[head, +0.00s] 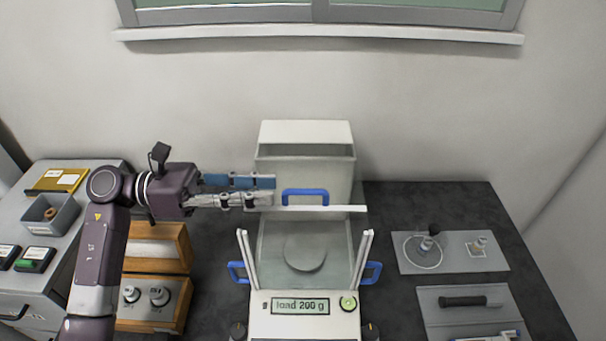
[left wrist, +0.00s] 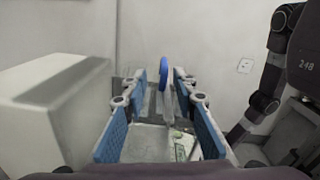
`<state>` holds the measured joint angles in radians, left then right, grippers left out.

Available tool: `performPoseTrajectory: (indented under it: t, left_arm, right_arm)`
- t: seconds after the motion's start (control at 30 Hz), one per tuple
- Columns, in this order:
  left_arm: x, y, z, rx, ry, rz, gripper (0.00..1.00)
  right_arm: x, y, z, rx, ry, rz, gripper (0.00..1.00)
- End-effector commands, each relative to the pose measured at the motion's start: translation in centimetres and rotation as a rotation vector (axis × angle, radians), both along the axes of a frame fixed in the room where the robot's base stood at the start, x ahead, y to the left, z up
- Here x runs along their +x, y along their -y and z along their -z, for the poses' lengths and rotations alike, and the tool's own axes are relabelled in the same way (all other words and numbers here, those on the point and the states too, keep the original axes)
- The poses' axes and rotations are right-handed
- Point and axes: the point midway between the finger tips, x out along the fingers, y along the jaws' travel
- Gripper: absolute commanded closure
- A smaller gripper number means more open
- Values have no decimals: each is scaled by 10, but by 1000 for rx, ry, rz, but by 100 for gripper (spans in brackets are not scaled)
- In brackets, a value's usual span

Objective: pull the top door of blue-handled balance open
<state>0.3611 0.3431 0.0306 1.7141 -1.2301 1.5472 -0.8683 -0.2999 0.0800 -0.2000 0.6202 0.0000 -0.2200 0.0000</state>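The blue-handled balance (head: 303,325) stands at the middle of the table, its display reading "load 200 g". Its top door (head: 325,208) shows as a pale strip across the chamber, with a blue handle (head: 305,191) standing on it. My left gripper (head: 270,190) comes in from the left, fingers level, tips just left of the handle. In the left wrist view the left gripper (left wrist: 166,80) is open, and the blue handle (left wrist: 163,72) shows edge-on between and beyond the tips. Contact is not visible. My right gripper is not in view.
Blue side handles (head: 237,272) flank the balance, and its tall white housing (head: 305,140) rises behind. A wooden weight box (head: 150,300) stands left, below my arm. A grey tray (head: 43,214) is farther left. Grey mats (head: 452,262) with small items lie right.

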Motion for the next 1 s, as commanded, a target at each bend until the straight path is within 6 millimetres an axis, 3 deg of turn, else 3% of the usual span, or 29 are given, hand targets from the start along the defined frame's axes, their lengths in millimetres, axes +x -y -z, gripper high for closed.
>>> performPoseTrajectory:
  t: [0.5,0.87,1.0]
  left_arm:
    - [0,70,-4,-4,-2,1,74]
    - [0,77,0,-1,0,0,74]
    - [0,77,0,-1,0,0,87]
  right_arm:
    - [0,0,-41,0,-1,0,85]
    - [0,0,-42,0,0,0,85]
    - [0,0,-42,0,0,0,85]
